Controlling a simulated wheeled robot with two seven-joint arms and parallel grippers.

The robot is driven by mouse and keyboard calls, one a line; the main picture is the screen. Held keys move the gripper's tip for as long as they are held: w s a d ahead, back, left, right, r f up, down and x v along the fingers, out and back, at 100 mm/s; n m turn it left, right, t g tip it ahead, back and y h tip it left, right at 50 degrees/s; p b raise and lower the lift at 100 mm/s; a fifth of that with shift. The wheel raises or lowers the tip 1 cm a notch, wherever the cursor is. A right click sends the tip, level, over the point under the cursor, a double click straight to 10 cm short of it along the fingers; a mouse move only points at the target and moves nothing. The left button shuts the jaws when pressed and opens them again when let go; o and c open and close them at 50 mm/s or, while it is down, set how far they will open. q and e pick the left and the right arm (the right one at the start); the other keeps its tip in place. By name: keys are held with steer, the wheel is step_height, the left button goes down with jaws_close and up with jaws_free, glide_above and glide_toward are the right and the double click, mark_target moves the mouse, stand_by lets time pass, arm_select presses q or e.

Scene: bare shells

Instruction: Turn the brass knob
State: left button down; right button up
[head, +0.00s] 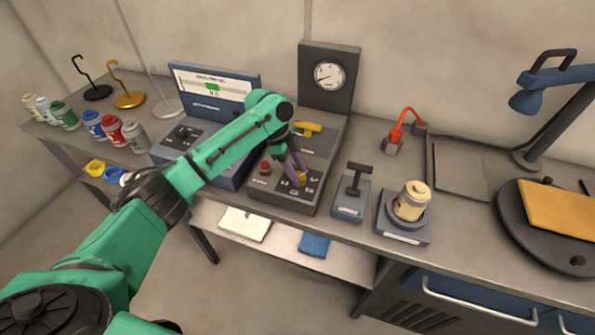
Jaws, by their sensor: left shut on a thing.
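The brass knob (300,178) sits on the sloped dark front panel of a grey console (268,200). My left gripper (298,175) points down at this panel, and its fingers are shut on the knob. The fingers hide part of the knob, so its exact angle cannot be told. A red button (265,168) is just left of the gripper. A yellow lever (308,128) and a round dial gauge (329,76) stand behind it. My right gripper is not in view.
A black T-handle on a grey base (349,205) and a cream jar (412,200) on a stand are to the right. A console with a display (213,86), cans and hooks stand left. A blue lamp (555,85) and turntable are far right.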

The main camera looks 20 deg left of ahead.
arm_select(q)
steer(key=shift+w+m+g+b, duration=0.1)
steer(key=shift+m+g+b, duration=0.6)
steer(key=shift+m, duration=0.8)
steer(key=shift+c, duration=1.9)
jaws_free()
steer(key=b+v, duration=0.2)
steer(key=v, duration=1.2)
steer(key=shift+r, duration=0.4)
steer(key=shift+d+f, duration=0.1)
steer(key=shift+d, duration=0.05)
